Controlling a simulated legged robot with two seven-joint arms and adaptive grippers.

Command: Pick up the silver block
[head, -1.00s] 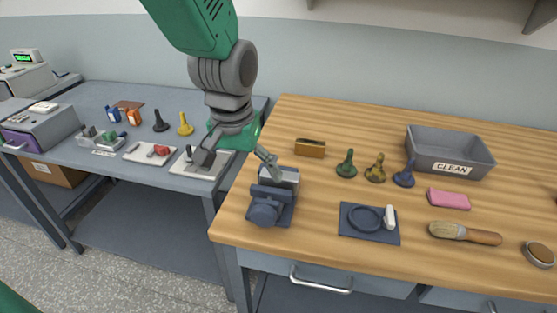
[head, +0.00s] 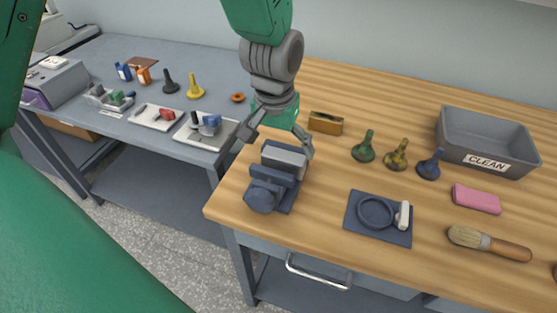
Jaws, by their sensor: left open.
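The silver block (head: 284,158) is a grey rectangular block seated in a dark blue vise (head: 264,192) on the left part of the wooden bench. My left gripper (head: 275,147) hangs just above the block, pointing down, with its fingers spread wide. One finger is to the left of the block and the other is at its right end. The gripper is open and holds nothing. I cannot tell whether the right finger touches the block. My right gripper is not in view.
A brass-coloured block (head: 326,123) stands close behind the vise. Green (head: 364,150), olive (head: 397,157) and blue (head: 430,167) handled pieces stand to the right. A grey CLEAN bin (head: 484,163) is further right. A dark mat (head: 366,233) with a ring lies in front.

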